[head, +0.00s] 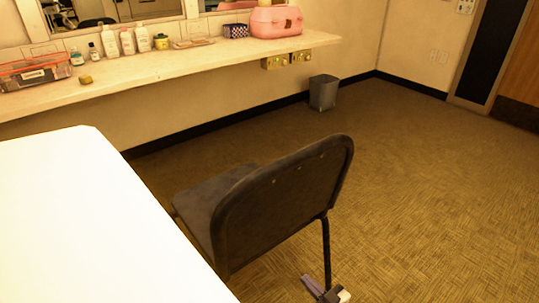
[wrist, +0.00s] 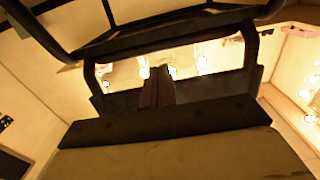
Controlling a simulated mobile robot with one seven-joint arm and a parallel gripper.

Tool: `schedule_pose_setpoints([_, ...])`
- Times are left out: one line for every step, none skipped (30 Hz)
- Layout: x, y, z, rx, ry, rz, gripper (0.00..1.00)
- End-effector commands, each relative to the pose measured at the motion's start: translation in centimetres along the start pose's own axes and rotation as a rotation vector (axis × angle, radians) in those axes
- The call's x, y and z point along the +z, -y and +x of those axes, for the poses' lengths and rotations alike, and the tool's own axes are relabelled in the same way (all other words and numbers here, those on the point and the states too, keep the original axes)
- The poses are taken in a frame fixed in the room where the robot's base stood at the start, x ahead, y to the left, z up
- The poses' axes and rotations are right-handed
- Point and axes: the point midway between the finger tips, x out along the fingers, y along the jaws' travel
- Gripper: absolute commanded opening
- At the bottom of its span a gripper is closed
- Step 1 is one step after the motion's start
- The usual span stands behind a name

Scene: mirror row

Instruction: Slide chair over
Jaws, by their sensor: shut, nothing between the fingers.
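The dark chair (head: 283,205) stands upright in the middle of the head view, its curved backrest towards me and its seat on the far left side. One dark leg comes down on the right side. A small grey, black and white part (head: 327,291) shows low by this leg; I cannot tell whether it touches. In the wrist view, my gripper (wrist: 157,86) appears as a dark narrow shape in the middle, shut with nothing in it. Dark bars surround it there; I cannot tell clearly which belong to the chair.
A pale counter (head: 190,63) with bottles and a pink case (head: 276,21) runs along the mirror wall. A grey bin (head: 323,93) stands below it. A bright white surface (head: 85,215) fills the left foreground. Carpet right of the chair is clear.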

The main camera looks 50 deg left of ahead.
Motion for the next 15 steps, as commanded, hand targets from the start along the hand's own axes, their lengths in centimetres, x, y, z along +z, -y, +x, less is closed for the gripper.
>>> schedule_pose_setpoints([1.5, 0.0, 0.0, 0.0, 0.0, 0.0, 0.0])
schedule_pose_setpoints([1.8, 0.0, 0.0, 0.0, 0.0, 0.0, 0.0])
schedule_pose_setpoints([2.0, 0.0, 0.0, 0.0, 0.0, 0.0, 0.0])
schedule_pose_setpoints([2.1, 0.0, 0.0, 0.0, 0.0, 0.0, 0.0])
schedule_pose_setpoints([2.2, 0.0, 0.1, 0.0, -0.001, 0.0, 0.0])
schedule_pose_setpoints([2.3, 0.0, 0.2, 0.0, -0.001, 0.0, 0.0])
schedule_pose_setpoints([2.3, 0.0, 0.5, -0.001, -0.001, 0.0, 0.0])
schedule_pose_setpoints([2.3, 0.1, 0.7, -0.002, -0.002, 0.0, 0.0])
schedule_pose_setpoints([2.3, 0.1, 1.2, -0.003, -0.003, 0.0, 0.0])
schedule_pose_setpoints([2.3, 0.1, 1.7, -0.003, -0.003, 0.0, 0.0])
schedule_pose_setpoints([2.3, 0.1, 2.2, -0.003, -0.003, 0.001, 0.0])
schedule_pose_setpoints([2.3, 0.2, 3.0, -0.004, -0.003, 0.001, 0.0])
schedule_pose_setpoints([2.4, 0.2, 3.6, -0.004, -0.003, 0.001, 0.0])
schedule_pose_setpoints([2.4, 0.2, 4.3, -0.005, -0.002, 0.0, 0.0])
schedule_pose_setpoints([2.4, 0.2, 5.3, -0.005, -0.003, 0.0, 0.0])
